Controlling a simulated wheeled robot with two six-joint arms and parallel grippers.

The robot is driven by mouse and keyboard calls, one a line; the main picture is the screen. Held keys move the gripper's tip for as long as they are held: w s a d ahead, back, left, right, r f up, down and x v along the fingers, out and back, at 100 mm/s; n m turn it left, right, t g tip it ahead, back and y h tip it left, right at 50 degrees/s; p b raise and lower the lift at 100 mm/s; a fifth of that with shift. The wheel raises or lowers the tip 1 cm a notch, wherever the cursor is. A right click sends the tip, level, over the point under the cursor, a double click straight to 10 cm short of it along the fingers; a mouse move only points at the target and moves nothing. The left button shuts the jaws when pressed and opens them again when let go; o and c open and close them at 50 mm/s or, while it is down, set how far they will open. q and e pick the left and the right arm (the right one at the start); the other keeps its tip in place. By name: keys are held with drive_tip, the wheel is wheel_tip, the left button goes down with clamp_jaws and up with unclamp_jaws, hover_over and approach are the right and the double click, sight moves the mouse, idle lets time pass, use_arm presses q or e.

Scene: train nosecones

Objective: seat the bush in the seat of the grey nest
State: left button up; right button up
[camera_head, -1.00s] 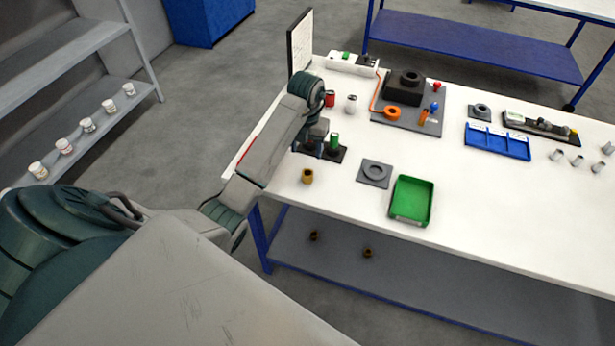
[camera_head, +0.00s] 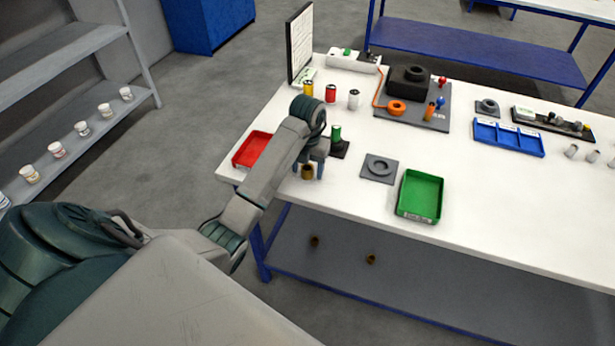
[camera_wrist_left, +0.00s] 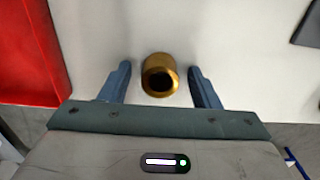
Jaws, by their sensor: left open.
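The bush, a brass-coloured hollow cylinder (camera_head: 307,173), stands upright on the white table near its front left edge. My left gripper (camera_head: 310,167) is open over it, pointing down. In the left wrist view the bush (camera_wrist_left: 160,77) sits between the two blue fingers (camera_wrist_left: 160,84), with a gap on each side. The grey nest (camera_head: 379,168), a square plate with a round raised ring, lies to the right of the gripper. Its seat looks empty. My right gripper is not in view.
A red tray (camera_head: 252,149) lies left of the gripper. A green tray (camera_head: 420,196) is right of the nest. A green cylinder (camera_head: 336,134) stands on a dark plate behind. Several cans stand further back. The table between bush and nest is clear.

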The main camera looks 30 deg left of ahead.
use_arm(q)
drive_tip(key=c, duration=1.1)
drive_tip(key=shift+c, duration=0.2)
